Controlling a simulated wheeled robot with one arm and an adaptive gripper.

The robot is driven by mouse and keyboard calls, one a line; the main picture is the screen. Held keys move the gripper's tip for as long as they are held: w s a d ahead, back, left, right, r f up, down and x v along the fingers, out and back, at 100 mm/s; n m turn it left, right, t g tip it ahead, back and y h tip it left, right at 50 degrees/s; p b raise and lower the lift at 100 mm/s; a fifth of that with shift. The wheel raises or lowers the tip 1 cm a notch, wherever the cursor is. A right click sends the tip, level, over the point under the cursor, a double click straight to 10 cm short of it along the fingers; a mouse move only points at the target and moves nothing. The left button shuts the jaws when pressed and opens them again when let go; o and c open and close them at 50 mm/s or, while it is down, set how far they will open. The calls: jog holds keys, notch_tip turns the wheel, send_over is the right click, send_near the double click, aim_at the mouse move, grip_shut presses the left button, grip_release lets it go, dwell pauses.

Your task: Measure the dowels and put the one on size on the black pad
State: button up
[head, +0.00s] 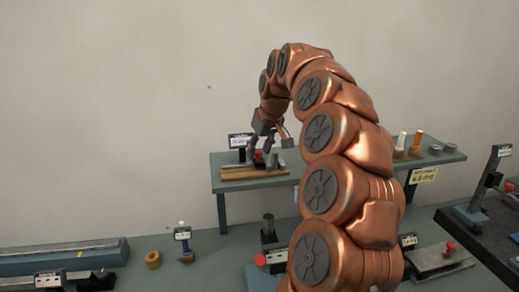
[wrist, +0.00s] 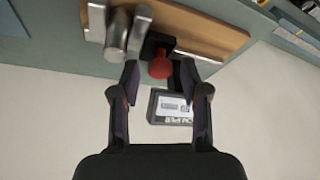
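My gripper (head: 271,143) is over the left part of the raised shelf, pointing down. In the wrist view my gripper (wrist: 159,72) has its fingers spread, with nothing held between them. A red knob (wrist: 160,66) on a black block (wrist: 155,45) lies just beyond the fingertips; contact cannot be told. A sign (wrist: 172,107), apparently lettered "caliper", shows beyond the fingers. I cannot identify the black pad with certainty.
On the lower bench are a brass ring (head: 152,260), a red-knobbed fixture (head: 268,260) and a black slab (head: 492,240) with an upright gauge (head: 487,185). My arm hides the middle.

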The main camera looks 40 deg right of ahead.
grip_shut()
